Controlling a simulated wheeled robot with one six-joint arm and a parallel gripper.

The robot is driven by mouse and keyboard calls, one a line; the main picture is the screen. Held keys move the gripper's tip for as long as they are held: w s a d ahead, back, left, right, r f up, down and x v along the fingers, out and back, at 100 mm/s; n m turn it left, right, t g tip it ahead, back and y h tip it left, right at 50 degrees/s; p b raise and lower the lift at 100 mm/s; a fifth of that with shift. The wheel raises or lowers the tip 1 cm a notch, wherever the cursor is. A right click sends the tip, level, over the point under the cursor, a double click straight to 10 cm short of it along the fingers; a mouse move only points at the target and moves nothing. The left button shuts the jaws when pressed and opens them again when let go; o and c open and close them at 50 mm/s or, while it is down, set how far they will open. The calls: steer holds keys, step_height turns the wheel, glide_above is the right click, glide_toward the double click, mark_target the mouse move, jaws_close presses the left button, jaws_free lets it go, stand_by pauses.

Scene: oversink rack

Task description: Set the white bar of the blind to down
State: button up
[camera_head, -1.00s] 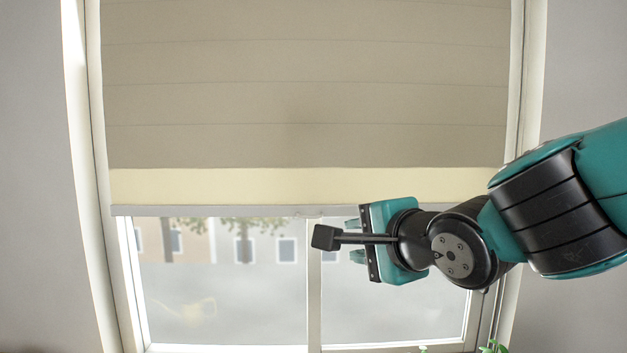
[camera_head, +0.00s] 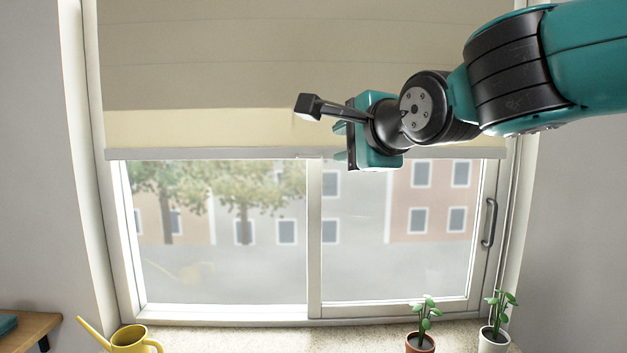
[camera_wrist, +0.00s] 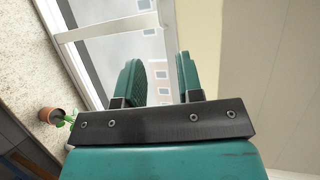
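The blind (camera_head: 250,60) hangs over the upper part of the window, with a cream band at its foot. Its white bar (camera_head: 200,154) runs level along the lower edge, well above the sill. My gripper (camera_head: 338,143) is at the bar, right of its middle, with one finger above the other. In the wrist view the two teal fingers (camera_wrist: 159,70) stand apart with a gap between them. The bar shows there as a pale strip (camera_wrist: 167,18) beyond the gap. I cannot tell whether it lies between the fingers or touches one.
The sill (camera_head: 270,341) below holds a yellow watering can (camera_head: 132,341) and two potted plants, one in a terracotta pot (camera_head: 420,343) and one in a white pot (camera_head: 494,341). A grey window handle (camera_head: 490,222) is at the right. The glass below the bar is unobstructed.

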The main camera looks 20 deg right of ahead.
mark_target(311, 156)
steer(key=p+x, duration=0.3)
steer(key=x, duration=0.8)
steer(key=shift+w+r, duration=0.1)
steer(key=shift+w+a+f, duration=0.1)
steer(key=shift+w+f, duration=0.15)
steer(key=shift+w, duration=0.35)
jaws_close()
